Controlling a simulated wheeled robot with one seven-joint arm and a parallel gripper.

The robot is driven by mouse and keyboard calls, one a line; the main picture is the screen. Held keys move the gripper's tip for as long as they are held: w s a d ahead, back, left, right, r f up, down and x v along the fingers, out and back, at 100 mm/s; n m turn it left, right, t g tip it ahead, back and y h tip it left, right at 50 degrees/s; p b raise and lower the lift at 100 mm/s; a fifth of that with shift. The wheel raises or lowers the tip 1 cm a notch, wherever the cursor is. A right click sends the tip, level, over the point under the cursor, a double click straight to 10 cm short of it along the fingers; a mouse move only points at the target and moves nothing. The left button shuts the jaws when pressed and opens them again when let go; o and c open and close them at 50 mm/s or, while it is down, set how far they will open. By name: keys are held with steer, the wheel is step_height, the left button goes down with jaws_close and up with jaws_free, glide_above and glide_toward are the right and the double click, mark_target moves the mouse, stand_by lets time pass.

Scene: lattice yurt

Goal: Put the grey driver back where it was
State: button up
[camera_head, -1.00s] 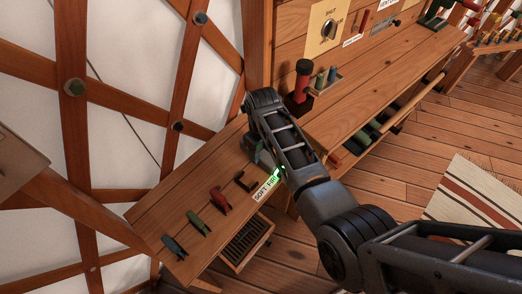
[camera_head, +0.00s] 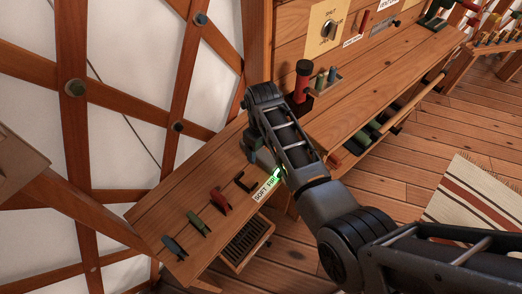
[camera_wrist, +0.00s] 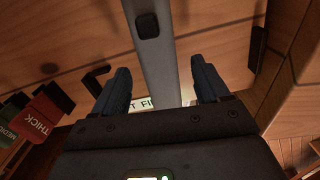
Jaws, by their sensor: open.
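In the wrist view, a long grey bar (camera_wrist: 158,60) with a dark square patch runs between the fingers of my gripper (camera_wrist: 162,82). I cannot tell whether it is the grey driver. The fingers are open, with gaps visible on both sides of the bar. In the head view, my gripper is over the near part of the wooden bench (camera_head: 160,208), mostly hidden by my arm. Below it lie a white label starting "SOFT" (camera_head: 263,191) and a dark U-shaped holder (camera_head: 245,182). No grey driver can be clearly made out in the head view.
Red (camera_head: 220,200), green (camera_head: 198,224) and blue (camera_head: 173,247) forked pieces line the bench's front edge. A red cylinder with a black top (camera_head: 302,82) stands behind my arm. The bench's left part is clear.

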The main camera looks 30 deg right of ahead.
mark_target(262, 152)
step_height(262, 152, up, 10)
stand_by(0.4)
steer(key=shift+s+r, duration=0.1)
